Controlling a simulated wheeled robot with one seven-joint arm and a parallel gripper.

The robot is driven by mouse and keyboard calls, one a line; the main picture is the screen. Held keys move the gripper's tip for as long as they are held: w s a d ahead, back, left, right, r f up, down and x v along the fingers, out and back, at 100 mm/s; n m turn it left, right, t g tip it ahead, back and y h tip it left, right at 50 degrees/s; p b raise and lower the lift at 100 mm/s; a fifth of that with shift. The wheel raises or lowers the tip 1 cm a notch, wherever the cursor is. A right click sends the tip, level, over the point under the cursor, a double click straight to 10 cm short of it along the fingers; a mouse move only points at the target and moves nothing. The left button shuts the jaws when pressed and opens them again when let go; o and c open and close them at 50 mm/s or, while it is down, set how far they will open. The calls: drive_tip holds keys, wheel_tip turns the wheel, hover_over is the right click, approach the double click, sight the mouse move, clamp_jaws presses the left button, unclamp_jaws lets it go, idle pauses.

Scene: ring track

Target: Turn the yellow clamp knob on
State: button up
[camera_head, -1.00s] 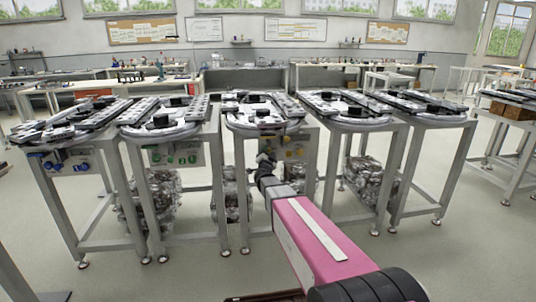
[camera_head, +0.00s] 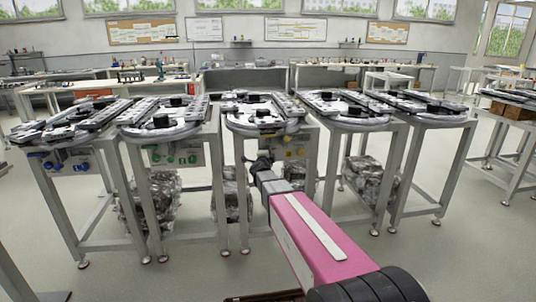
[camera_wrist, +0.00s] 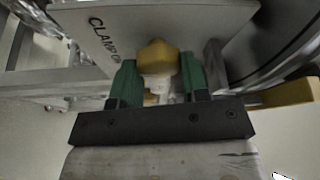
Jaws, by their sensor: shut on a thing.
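The yellow clamp knob (camera_wrist: 157,58) sits on a panel (camera_wrist: 200,28) in the wrist view, beside printed letters that read "CLAMP O" and a part I cannot fully make out. My gripper (camera_wrist: 157,82) has its two green fingers on either side of the knob, shut on it. In the head view my gripper (camera_head: 262,163) is at the front of the middle table's panel (camera_head: 293,148), and there the knob itself is hidden or too small to tell.
The middle table (camera_head: 262,124) carries a ring track on top. Similar tables stand close on its left (camera_head: 160,130) and right (camera_head: 345,124). Wrapped bundles (camera_head: 160,197) lie beneath them. The floor in front is clear.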

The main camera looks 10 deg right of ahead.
idle(0.3)
drive_tip(key=o, duration=0.9)
drive_tip(key=shift+s, duration=0.1)
drive_tip(key=v, duration=1)
drive_tip(key=shift+s+a, duration=0.1)
drive_tip(key=shift+s, duration=0.2)
